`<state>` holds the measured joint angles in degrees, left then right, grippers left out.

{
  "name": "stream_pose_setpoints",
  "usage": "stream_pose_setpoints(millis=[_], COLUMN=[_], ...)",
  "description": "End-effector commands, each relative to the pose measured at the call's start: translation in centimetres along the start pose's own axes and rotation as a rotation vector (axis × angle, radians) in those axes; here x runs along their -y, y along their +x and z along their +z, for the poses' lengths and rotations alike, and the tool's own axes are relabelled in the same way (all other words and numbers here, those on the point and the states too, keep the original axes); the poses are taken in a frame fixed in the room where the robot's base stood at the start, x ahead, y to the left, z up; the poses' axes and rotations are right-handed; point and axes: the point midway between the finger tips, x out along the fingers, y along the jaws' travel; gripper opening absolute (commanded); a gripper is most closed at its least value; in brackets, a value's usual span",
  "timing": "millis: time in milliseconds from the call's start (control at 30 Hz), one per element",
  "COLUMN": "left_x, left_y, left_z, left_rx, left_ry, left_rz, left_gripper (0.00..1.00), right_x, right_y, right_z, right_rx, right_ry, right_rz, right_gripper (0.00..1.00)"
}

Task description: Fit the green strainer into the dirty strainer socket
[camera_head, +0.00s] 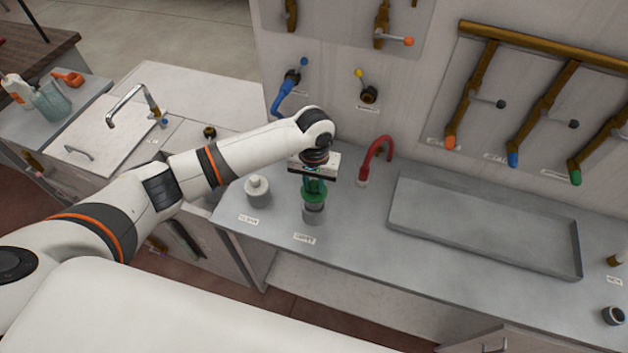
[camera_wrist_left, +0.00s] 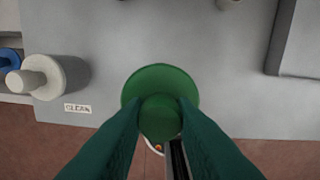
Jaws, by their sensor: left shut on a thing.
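The green strainer (camera_head: 313,196) is upright over a grey cylindrical socket (camera_head: 313,214), with a label (camera_head: 304,239) in front that looks like "DIRTY". Its wide green flange (camera_wrist_left: 160,76) and round knob show in the left wrist view. My left gripper (camera_head: 314,182) points down and is shut on the knob; its fingers (camera_wrist_left: 160,118) lie on both sides of it. The flange is at the socket's top; I cannot tell whether it is fully seated. The flange hides the socket in the left wrist view. My right gripper is in neither view.
A pale lidded cylinder (camera_head: 257,191) stands to the left, by the "CLEAN" label (camera_wrist_left: 77,107). A red curved tap (camera_head: 376,158) rises behind on the right. A shallow grey tray (camera_head: 480,225) fills the counter's right. The counter's front edge is close.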

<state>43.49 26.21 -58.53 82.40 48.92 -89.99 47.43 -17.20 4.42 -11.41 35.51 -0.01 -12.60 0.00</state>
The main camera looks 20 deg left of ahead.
Motion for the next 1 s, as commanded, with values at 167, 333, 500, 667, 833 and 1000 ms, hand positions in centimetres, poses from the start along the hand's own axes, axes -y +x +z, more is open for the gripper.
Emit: stream_pose_setpoints(millis=[167, 333, 500, 667, 833, 1000], left_x=[0.0, 0.0, 0.0, 0.0, 0.0, 0.0], left_y=[0.5, 0.9, 1.4, 1.8, 2.2, 2.6], left_z=[0.0, 0.0, 0.0, 0.0, 0.0, 0.0], left_rx=[0.0, 0.0, -0.001, 0.0, 0.0, 0.0], left_ry=[0.0, 0.0, 0.0, 0.0, 0.0, 0.0], left_rz=[-0.001, -0.001, -0.001, -0.001, -0.001, 0.0], left_gripper=[0.0, 0.0, 0.0, 0.0, 0.0, 0.0], right_x=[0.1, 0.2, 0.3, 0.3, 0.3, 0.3], right_y=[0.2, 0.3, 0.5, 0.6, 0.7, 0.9], right_z=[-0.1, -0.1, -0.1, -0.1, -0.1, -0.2], right_rx=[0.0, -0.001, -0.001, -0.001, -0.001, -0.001], right_ry=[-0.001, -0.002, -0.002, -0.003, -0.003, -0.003], right_rz=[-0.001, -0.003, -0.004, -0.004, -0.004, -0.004], right_gripper=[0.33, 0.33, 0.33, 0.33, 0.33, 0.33])
